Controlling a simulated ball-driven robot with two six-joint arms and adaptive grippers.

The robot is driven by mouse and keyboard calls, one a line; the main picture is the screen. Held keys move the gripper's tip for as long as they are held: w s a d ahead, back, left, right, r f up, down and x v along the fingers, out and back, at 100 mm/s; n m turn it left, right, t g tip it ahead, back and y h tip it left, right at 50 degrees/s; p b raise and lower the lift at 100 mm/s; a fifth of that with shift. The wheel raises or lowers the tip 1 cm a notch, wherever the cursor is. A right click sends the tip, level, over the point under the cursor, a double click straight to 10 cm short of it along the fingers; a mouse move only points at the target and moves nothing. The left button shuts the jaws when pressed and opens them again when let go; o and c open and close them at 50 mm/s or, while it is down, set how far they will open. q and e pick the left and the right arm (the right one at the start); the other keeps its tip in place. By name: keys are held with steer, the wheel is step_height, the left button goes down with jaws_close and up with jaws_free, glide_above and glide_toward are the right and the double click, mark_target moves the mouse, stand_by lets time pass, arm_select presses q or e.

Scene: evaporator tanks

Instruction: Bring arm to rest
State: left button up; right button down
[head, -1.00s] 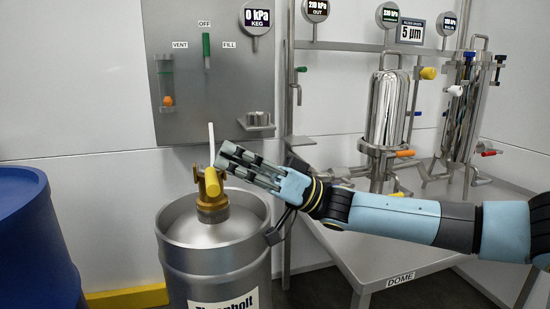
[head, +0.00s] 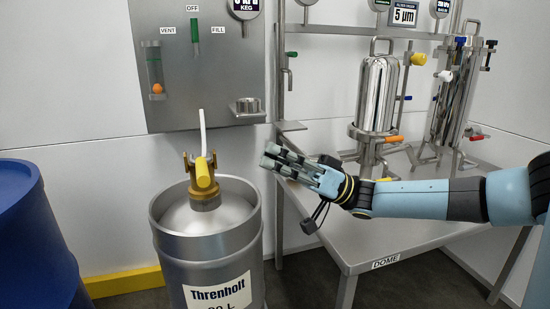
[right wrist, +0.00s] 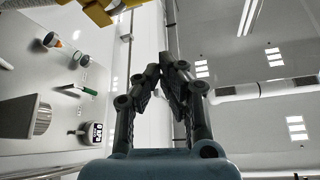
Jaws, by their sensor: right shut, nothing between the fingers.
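My right gripper (head: 270,158) is in the middle of the head view, to the right of the keg coupler and apart from it. Its fingers are shut and empty, pointing left; they also show in the right wrist view (right wrist: 172,70). The right arm comes in from the right edge, above the steel table. My left gripper is in neither view.
A steel keg (head: 170,245) labelled Threnholt, with a brass coupler (head: 205,200) and yellow handle, stands left of the gripper. A blue drum (head: 40,240) is at far left. The control panel (head: 175,60) hangs behind. Filter housings (head: 378,95) stand on the table (head: 400,235).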

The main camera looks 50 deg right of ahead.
stand_by(0.4)
steer(key=s+a+f+m+g+h, duration=0.15)
steer(key=s+f+m+h, duration=0.35)
steer(key=f, duration=0.9)
steer(key=s+a+f+m+g+h, duration=0.15)
steer(key=s+f+h, duration=0.4)
steer(key=f, duration=0.75)
steer(key=s+a+f+m+g+h, duration=0.1)
steer(key=s+f+m+g+h, duration=0.15)
steer(key=f+m+h, duration=0.8)
steer(key=s+a+f+n+g+y, duration=0.1)
steer(key=s+a+f+n+g, duration=0.1)
steer(key=s+f+n+g, duration=0.65)
steer(key=s+a+f+n+g+y, duration=0.1)
steer(key=s+a+f+n, duration=0.15)
steer(key=s+f, duration=0.7)
arm_select(q)
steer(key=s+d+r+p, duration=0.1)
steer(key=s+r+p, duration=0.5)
steer(key=p, duration=0.6)
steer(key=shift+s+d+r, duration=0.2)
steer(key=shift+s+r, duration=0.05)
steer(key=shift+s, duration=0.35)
arm_select(e)
steer(key=s+r, duration=0.9)
steer(key=s, duration=0.1)
steer(key=shift+s+a+r, duration=0.2)
steer(key=shift+s+r, duration=0.1)
steer(key=shift+r, duration=0.1)
